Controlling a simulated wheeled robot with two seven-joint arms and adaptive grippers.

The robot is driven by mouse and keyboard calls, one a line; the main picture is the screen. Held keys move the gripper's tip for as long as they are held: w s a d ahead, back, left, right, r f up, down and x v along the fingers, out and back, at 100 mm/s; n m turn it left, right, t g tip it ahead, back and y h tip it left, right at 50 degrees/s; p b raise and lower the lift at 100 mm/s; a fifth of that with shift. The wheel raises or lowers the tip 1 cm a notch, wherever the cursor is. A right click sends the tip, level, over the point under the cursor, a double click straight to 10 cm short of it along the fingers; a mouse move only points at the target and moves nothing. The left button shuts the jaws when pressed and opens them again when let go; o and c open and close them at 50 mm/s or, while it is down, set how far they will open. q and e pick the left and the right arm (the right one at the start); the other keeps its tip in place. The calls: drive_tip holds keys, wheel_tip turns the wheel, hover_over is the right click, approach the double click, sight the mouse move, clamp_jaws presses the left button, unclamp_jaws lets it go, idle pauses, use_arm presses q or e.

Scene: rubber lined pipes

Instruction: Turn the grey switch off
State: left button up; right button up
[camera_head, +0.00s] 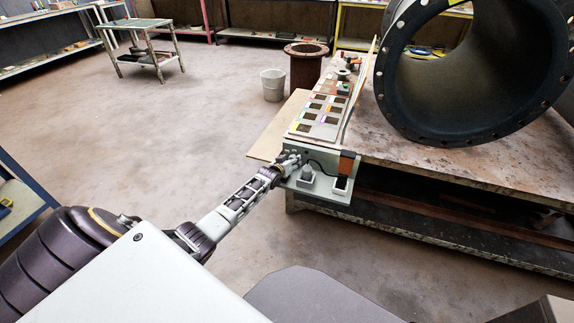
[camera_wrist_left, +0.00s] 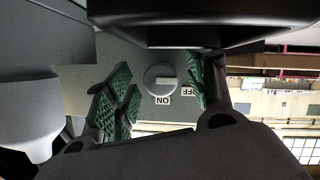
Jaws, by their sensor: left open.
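The grey switch is a round knob (camera_wrist_left: 156,79) with a pale bar on its right part, set on a grey-green panel (camera_wrist_left: 135,55). In the left wrist view, an upside-down ON label (camera_wrist_left: 163,100) sits below the knob. A partly hidden OFF label (camera_wrist_left: 188,91) sits at its lower right. My left gripper (camera_wrist_left: 160,88) is open, with green-padded fingers to the left and right of the knob; gaps show on both sides. In the head view my left gripper (camera_head: 288,163) is at the left side of the panel box (camera_head: 322,186), and the knob is hidden. My right gripper is not in view.
The panel box is at the near end of a workbench (camera_head: 430,165). A large black flanged pipe (camera_head: 388,100) lies on the bench. A sample board (camera_head: 318,117) lies behind the box. A grey bucket (camera_head: 272,85) and a trolley (camera_head: 148,50) stand on the open floor.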

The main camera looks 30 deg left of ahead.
use_arm(q)
drive_tip(key=shift+s, duration=0.2)
drive_tip(key=shift+s+d+r, duration=0.1)
drive_tip(key=shift+s+r, duration=0.15)
drive_tip(key=shift+s, duration=0.35)
drive_tip(key=v, duration=1)
drive_tip(key=shift+s, duration=0.15)
idle(0.7)
